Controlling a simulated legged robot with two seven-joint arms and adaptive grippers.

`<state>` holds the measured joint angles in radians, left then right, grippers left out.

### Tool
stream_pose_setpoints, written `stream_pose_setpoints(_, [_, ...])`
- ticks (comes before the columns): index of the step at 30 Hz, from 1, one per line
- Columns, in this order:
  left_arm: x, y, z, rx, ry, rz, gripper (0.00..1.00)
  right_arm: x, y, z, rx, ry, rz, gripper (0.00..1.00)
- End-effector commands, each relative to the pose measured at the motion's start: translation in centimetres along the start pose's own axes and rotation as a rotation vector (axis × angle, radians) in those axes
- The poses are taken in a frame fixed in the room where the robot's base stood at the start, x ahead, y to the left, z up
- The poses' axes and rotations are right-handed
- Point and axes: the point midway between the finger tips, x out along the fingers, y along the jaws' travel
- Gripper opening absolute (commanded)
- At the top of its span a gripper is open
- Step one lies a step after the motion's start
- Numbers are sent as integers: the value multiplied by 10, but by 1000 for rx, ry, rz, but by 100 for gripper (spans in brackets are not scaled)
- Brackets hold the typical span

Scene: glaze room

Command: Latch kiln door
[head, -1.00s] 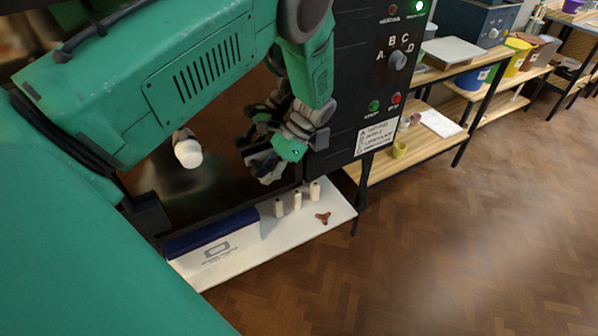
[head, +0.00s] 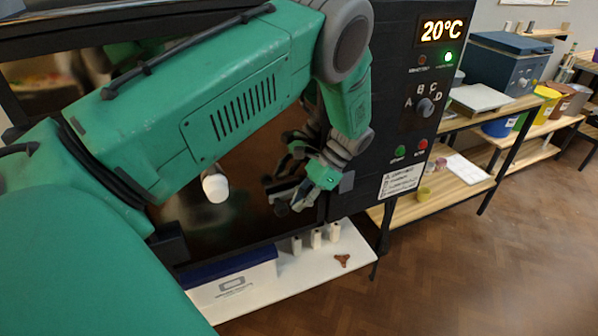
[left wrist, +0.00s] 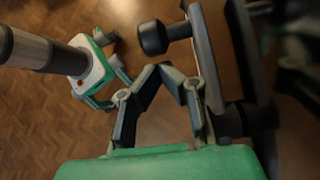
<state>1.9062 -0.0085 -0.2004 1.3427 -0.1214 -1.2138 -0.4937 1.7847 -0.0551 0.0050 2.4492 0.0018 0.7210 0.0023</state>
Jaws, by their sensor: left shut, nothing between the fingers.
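The kiln's dark, glossy door (head: 240,160) stands behind my left arm, which hides much of it. A white rounded knob (head: 215,188) shows in front of the door. My left gripper (head: 300,200) is at the door's right side, near the control panel; its fingertips are hard to make out there. In the left wrist view, its fingers (left wrist: 160,72) are shut and empty. A black round knob (left wrist: 152,38) on a dark bar (left wrist: 205,55) is just beyond the fingertips; I cannot tell whether they touch.
The control panel (head: 425,107) reads 20°C, with a lit green lamp. Below the door, a white shelf (head: 315,270) holds a blue-lidded box (head: 232,283), several white posts (head: 316,238) and a brown three-armed piece (head: 342,260). Wooden shelving (head: 445,190) stands right; the floor (head: 480,270) is clear.

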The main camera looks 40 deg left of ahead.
Motion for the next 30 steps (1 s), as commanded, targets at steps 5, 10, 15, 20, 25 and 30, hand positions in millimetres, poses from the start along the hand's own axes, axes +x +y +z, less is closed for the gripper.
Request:
stream_pose_setpoints(5, [-26,0,-1,1,2,-1,0,0,0,0,0,0,0,0])
stream_pose_setpoints(10, [-35,0,-1,1,0,0,0,0,0,0,0,0,0,0])
stream_pose_setpoints(15, [-35,0,-1,1,-1,1,0,0,0,0,0,1,0,0])
stream_pose_setpoints(20, [-35,0,-1,0,-1,1,0,0,0,0,0,1,0,0])
stream_pose_setpoints(25, [-35,0,-1,0,-1,1,0,0,0,0,0,0,0,0])
stream_pose_setpoints(30, [-14,5,-10,-4,20,-2,0,6,0,-3,0,-2,0,0])
